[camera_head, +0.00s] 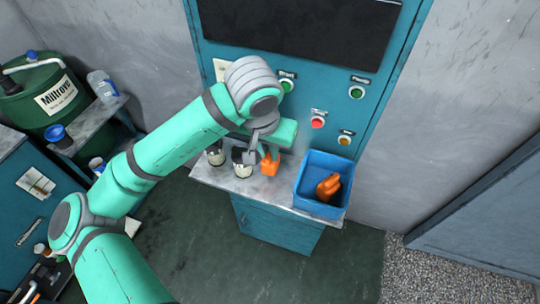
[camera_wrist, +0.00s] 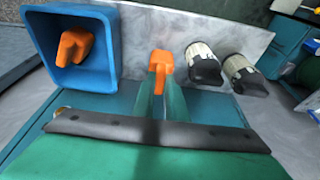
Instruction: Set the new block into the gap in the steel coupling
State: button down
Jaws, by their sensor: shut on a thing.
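In the wrist view the block (camera_wrist: 160,62) shows between and beyond the tips of my two fingers (camera_wrist: 160,88). Whether it touches the counter I cannot tell. A second orange piece (camera_head: 328,187) lies in the blue bin; it also shows in the wrist view (camera_wrist: 75,45). I cannot make out a steel coupling or its gap for certain.
Two short pale cylinders with dark ends (camera_head: 243,162) (camera_head: 215,155) stand left of the block. The blue bin (camera_head: 311,204) stands to its right. Behind is a teal panel (camera_head: 335,88) with several buttons. A green drum (camera_head: 40,95) stands far left.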

jog(key=shift+f, duration=1.2)
jog(key=shift+d+f, duration=0.1)
jog(key=c, duration=1.8)
grip_release()
jog(key=shift+o, duration=0.2)
